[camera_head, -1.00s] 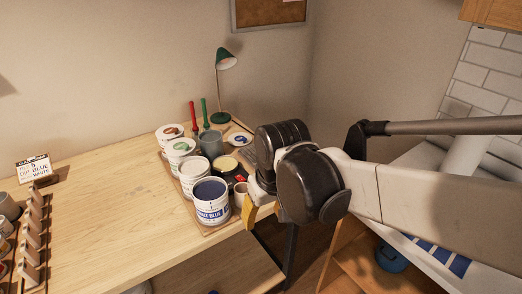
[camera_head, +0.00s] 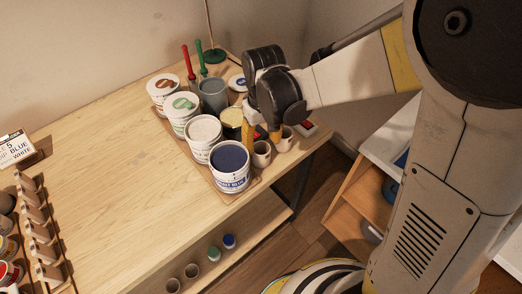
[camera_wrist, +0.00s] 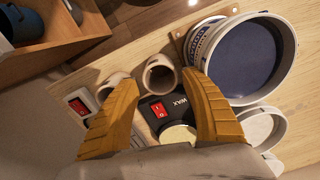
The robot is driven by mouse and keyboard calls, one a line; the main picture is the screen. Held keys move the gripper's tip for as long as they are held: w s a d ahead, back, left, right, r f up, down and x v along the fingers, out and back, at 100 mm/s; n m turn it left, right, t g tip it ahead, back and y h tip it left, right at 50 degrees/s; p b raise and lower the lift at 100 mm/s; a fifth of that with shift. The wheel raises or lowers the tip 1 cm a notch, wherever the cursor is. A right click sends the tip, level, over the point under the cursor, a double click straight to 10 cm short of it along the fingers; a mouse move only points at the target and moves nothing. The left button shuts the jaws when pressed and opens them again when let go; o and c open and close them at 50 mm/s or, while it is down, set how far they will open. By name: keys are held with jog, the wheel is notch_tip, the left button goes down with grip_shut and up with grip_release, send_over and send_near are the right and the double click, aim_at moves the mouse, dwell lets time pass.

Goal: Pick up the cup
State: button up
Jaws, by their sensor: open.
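Two small beige cups stand near the table's right edge: a nearer cup (camera_head: 262,155) beside the blue glaze tub, and a farther cup (camera_head: 284,140). The wrist view shows one cup (camera_wrist: 160,76) between and just beyond my fingertips, and the other cup (camera_wrist: 112,84) partly behind the left finger. Which one the task means I cannot tell. My gripper (camera_head: 262,132) points down with its yellow fingers apart, above and close to the cups. It also shows in the wrist view (camera_wrist: 159,84), empty.
The blue glaze tub (camera_head: 230,168) stands close to the nearer cup; a white tub (camera_head: 203,135) and other tubs stand behind it. A black wax pot (camera_wrist: 160,107) with a red switch lies below my fingers. The table's middle (camera_head: 120,170) is clear.

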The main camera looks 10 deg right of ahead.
aim_at(262, 151)
jog(key=f, duration=0.2)
jog(key=f+b, duration=0.1)
jog(key=f, duration=0.1)
jog(key=shift+w+f+b, duration=0.2)
jog(key=shift+f+b, duration=0.1)
jog(key=shift+r, duration=0.1)
jog(key=c, duration=0.9)
